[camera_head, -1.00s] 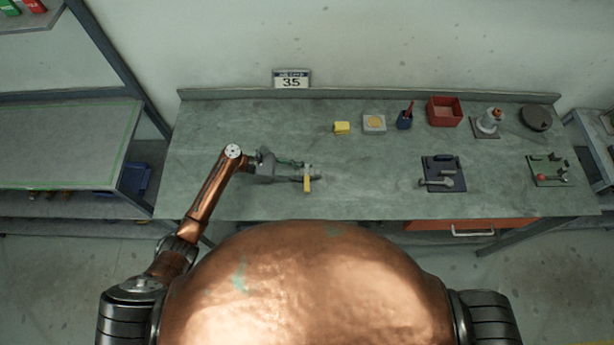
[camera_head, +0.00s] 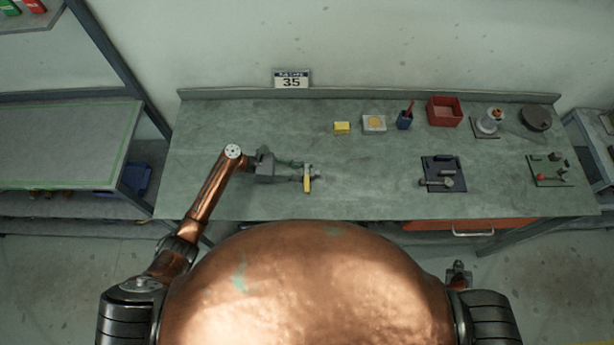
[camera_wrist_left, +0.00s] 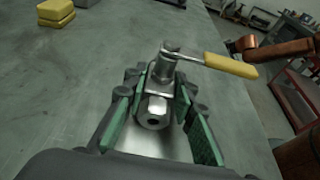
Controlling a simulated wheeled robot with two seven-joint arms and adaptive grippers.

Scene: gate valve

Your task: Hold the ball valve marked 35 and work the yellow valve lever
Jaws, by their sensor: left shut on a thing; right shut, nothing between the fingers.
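The metal ball valve (camera_wrist_left: 158,108) sits between the green-padded fingers of my left gripper (camera_head: 303,172), which is shut on its body near the bench's front left. Its yellow lever (camera_wrist_left: 230,66) points right in the left wrist view and toward the bench's front edge in the head view (camera_head: 308,184). A plate reading 35 (camera_head: 291,80) stands at the bench's back edge, behind the valve. My right gripper (camera_head: 458,270) is small and partly visible by my right shoulder, shut and empty, well away from the valve.
On the grey bench (camera_head: 240,120) stand a yellow block (camera_head: 342,128), a red bin (camera_head: 444,112), a dark plate with metal parts (camera_head: 443,174) and a board with small parts (camera_head: 550,171). The bench between the valve and the dark plate is clear.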

